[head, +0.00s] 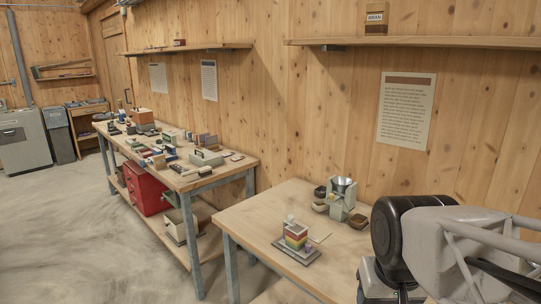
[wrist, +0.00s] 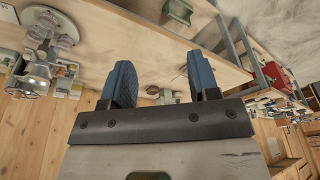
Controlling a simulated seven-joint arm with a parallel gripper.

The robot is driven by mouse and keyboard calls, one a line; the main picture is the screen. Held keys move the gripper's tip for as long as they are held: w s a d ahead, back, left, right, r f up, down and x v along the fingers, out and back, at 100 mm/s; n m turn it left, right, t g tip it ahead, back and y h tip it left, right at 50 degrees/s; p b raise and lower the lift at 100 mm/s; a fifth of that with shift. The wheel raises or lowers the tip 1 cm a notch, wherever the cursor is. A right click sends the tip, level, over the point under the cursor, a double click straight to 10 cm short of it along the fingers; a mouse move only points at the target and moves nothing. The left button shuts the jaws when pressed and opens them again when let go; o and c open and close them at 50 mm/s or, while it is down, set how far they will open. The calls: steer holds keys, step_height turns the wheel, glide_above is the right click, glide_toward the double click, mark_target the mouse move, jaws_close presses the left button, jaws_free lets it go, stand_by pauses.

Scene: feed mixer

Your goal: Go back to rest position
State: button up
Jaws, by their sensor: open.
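My gripper (wrist: 162,80) shows in the wrist view with its two blue fingers spread apart and nothing held between them. It hangs in the air, and the tables appear beyond it in a tilted, roughly upside-down view. In the head view my grey arm fills the lower right, and its gripper cannot be made out. The near table (head: 262,222) holds a small mixer with a metal funnel (head: 343,184). A block with coloured layers (head: 296,236) stands on a grey base in front of it.
Small bowls (head: 320,206) stand beside the mixer. A long workbench (head: 205,183) further left is crowded with small items, with a red drawer cabinet (head: 146,188) below. A wall shelf (head: 420,42) runs above the near table. The floor at left is clear.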

steer(key=shift+s+f, duration=0.35)
steer(key=shift+s, duration=0.3)
steer(key=shift+s+f, duration=0.3)
steer(key=shift+s, duration=0.3)
